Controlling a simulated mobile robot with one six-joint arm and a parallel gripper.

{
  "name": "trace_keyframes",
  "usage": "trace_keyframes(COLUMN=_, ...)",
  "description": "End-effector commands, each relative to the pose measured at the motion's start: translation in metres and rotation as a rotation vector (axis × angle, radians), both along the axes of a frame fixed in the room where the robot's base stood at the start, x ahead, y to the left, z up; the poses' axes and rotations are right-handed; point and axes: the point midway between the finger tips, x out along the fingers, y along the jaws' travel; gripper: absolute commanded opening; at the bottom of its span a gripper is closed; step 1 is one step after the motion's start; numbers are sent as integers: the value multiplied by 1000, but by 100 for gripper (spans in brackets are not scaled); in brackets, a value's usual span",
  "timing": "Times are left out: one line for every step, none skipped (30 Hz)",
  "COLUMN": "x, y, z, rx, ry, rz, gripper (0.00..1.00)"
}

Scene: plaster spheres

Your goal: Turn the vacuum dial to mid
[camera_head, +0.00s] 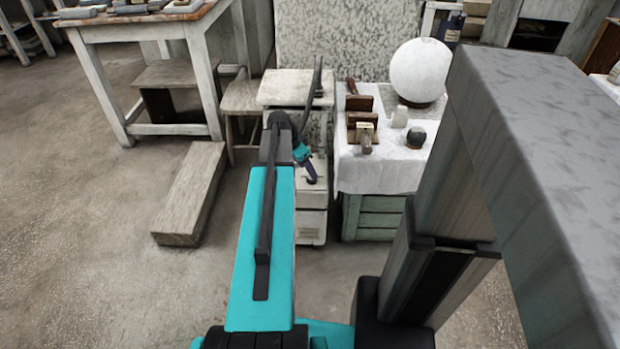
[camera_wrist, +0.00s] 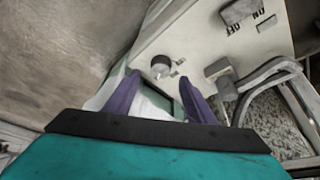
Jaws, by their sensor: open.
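The vacuum (camera_head: 311,222) is a pale, worn box standing left of the cloth-covered table. Its cream panel (camera_wrist: 200,42) fills the upper middle of the wrist view. A small round grey dial (camera_wrist: 161,66) sits on that panel, with small marks to its right; I cannot read its setting. My gripper (camera_wrist: 160,76) has two purple fingers spread apart, with the dial between and just beyond their tips. I cannot tell whether they touch it. In the head view my gripper (camera_head: 311,180) is low over the vacuum's front, and the dial cannot be made out there.
An ON/OFF switch (camera_wrist: 238,12) is on the same panel. A dark hose (camera_head: 315,88) rises behind the vacuum. The white-clothed table (camera_head: 384,172) close on the right bears a large plaster sphere (camera_head: 420,70). A low wooden block (camera_head: 190,195) lies left, with open floor around it.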

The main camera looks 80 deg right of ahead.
Motion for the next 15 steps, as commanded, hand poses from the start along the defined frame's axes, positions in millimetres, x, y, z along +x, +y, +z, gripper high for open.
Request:
trace_keyframes(x=-3, y=-3, z=-9, rx=1, ry=1, rz=0, gripper=50)
trace_keyframes(x=-4, y=-4, z=-13, rx=2, ry=0, rz=-2, gripper=50)
trace_keyframes(x=-5, y=-5, z=-18, rx=2, ry=0, rz=-2, gripper=50)
trace_keyframes(x=-6, y=-6, z=-22, rx=2, ry=1, rz=-1, gripper=50)
trace_keyframes(x=-7, y=-8, z=-26, rx=1, ry=0, rz=0, gripper=50)
trace_keyframes(x=-8, y=-9, z=-30, rx=1, ry=1, rz=0, gripper=50)
trace_keyframes(x=-9, y=-10, z=-33, rx=1, ry=1, rz=0, gripper=50)
trace_keyframes(x=-10, y=-11, z=-35, rx=1, ry=1, rz=0, gripper=50)
trace_keyframes(x=-11, y=-12, z=-38, rx=1, ry=1, rz=0, gripper=50)
trace_keyframes(x=-12, y=-12, z=-41, rx=1, ry=1, rz=0, gripper=50)
trace_keyframes(x=-12, y=-13, z=-42, rx=1, ry=1, rz=0, gripper=50)
trace_keyframes(x=-13, y=-13, z=-45, rx=1, ry=1, rz=0, gripper=50)
trace_keyframes(x=-13, y=-14, z=-46, rx=0, ry=0, rz=0, gripper=50)
trace_keyframes(x=-14, y=-14, z=-47, rx=0, ry=0, rz=0, gripper=50)
trace_keyframes(x=-14, y=-14, z=-48, rx=0, ry=0, rz=0, gripper=50)
